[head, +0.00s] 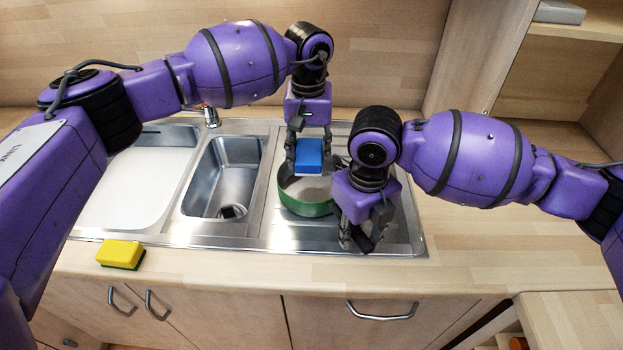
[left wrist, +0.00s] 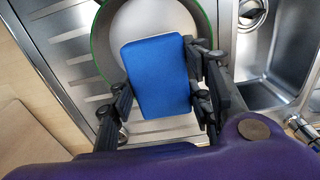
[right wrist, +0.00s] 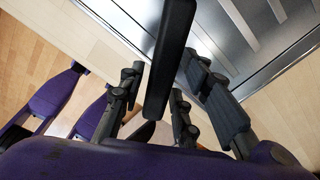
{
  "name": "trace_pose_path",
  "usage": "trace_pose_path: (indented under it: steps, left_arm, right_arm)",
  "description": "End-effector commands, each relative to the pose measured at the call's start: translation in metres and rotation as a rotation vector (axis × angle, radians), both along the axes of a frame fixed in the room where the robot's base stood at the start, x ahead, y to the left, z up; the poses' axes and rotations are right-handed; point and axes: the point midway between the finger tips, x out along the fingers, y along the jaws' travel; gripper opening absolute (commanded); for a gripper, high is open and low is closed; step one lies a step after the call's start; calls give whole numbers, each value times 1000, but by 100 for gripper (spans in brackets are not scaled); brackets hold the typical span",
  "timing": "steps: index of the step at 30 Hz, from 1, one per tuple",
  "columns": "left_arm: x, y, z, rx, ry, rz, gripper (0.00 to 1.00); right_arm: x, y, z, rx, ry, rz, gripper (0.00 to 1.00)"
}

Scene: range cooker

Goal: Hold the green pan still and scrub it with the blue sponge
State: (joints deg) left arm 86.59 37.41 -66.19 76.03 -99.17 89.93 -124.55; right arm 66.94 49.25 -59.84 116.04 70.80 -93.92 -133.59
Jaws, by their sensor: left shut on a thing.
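The green pan (head: 306,209), with a pale inside, sits on the ribbed steel drainer right of the small basin. Its rim also shows in the left wrist view (left wrist: 98,50). My left gripper (head: 309,164) is shut on the blue sponge (head: 309,150) and holds it over the pan. The sponge fills the middle of the left wrist view (left wrist: 155,76); whether it touches the pan is unclear. My right gripper (head: 360,238) is low at the pan's front right. In the right wrist view its open fingers stand either side of the black handle (right wrist: 168,70), with gaps showing.
A yellow and green sponge (head: 121,253) lies on the counter's front left. The small basin (head: 223,175) and a wide steel surface (head: 135,185) lie left of the pan. A wooden shelf unit (head: 560,75) stands at the back right. The front counter strip is mostly clear.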

Motion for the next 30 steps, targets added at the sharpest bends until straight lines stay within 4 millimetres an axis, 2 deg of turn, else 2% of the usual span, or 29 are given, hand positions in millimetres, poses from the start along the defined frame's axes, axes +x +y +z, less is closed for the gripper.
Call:
trace_pose_path:
  steps: [10,14,24,30]
  left_arm:
    - [0,0,0,0,0,0,25]
    - [0,0,0,0,0,0,25]
    - [0,0,0,0,0,0,25]
    - [0,0,0,0,0,0,25]
  right_arm:
    - [0,0,1,0,0,0,41]
    - [1,0,11,1,-2,0,41]
    - [1,0,80,0,-4,0,41]
    - [1,0,110,0,-1,0,41]
